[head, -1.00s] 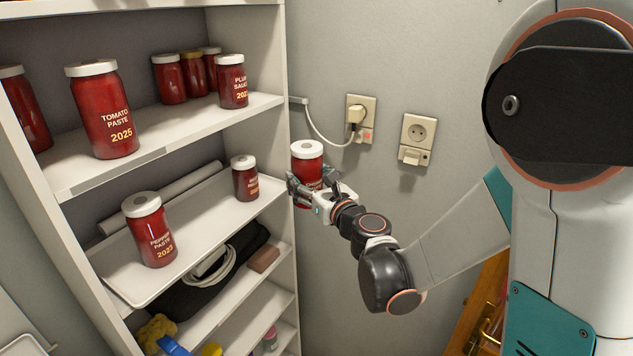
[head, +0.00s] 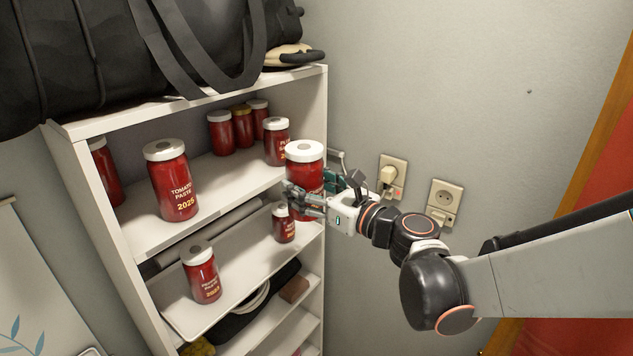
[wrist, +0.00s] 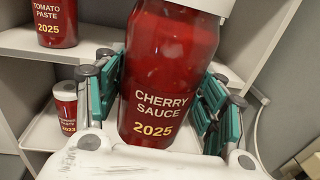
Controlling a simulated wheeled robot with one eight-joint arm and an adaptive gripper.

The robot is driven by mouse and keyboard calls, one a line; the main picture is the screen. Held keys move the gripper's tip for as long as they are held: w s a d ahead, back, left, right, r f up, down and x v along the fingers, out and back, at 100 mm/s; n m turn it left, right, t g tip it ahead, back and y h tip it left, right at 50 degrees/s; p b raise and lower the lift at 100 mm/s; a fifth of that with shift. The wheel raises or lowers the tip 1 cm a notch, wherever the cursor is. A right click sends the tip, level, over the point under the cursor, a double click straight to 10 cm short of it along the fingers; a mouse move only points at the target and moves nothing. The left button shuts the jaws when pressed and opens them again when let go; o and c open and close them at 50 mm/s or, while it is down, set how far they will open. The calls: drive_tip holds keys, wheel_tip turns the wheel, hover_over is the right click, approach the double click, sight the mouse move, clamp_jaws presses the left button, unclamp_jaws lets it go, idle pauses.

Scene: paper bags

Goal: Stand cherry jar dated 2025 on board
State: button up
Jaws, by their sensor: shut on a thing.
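The cherry sauce jar (head: 304,165) is a red glass jar with a white lid, held roughly upright. In the wrist view the jar (wrist: 167,75) reads "CHERRY SAUCE 2025". My gripper (head: 309,193) is shut on it, with teal finger pads on both sides of its body. In the head view the jar overlaps the right front post of the shelf unit, near the upper shelf. A white tray-like board (head: 238,275) lies on the shelf below. A pepper paste jar (head: 201,274) stands on its left front part, and a small red jar (head: 284,224) on its right.
A tomato paste jar (head: 172,182) and several other red jars stand on the upper shelf. A rolled grey item (head: 210,236) lies behind the board. A black bag (head: 120,50) sits on top. The board's middle is clear.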

sight(301, 173)
drive_tip(key=shift+n+g+y, duration=0.5)
drive_tip(key=shift+y, duration=0.1)
drive_tip(key=s+r+p, duration=0.1)
drive_tip(key=a+r, duration=0.1)
drive_tip(key=r, duration=0.1)
drive_tip(key=s+a+r+p, duration=0.1)
drive_tip(key=shift+s+r+p, duration=0.3)
drive_tip(key=shift+r+p, duration=0.05)
drive_tip(key=shift+r, duration=0.05)
drive_tip(key=shift+s+a+f+x, duration=0.1)
drive_tip(key=shift+f+x, duration=0.2)
drive_tip(key=shift+x, duration=3)
drive_tip(key=shift+s+a+f+x, duration=0.1)
drive_tip(key=shift+f+x, duration=0.25)
drive_tip(key=shift+x, duration=2.95)
drive_tip(key=shift+s+a+f+x, duration=0.1)
drive_tip(key=shift+f+x, duration=0.2)
drive_tip(key=shift+x, duration=3.05)
drive_tip(key=shift+d+f+b, duration=0.1)
drive_tip(key=shift+f+b, duration=0.55)
drive_tip(key=shift+b, duration=0.1)
drive_tip(key=o, duration=0.6)
drive_tip(key=shift+c, duration=0.2)
drive_tip(key=shift+o, duration=0.6)
drive_tip(key=o, duration=0.6)
drive_tip(key=shift+c, duration=0.2)
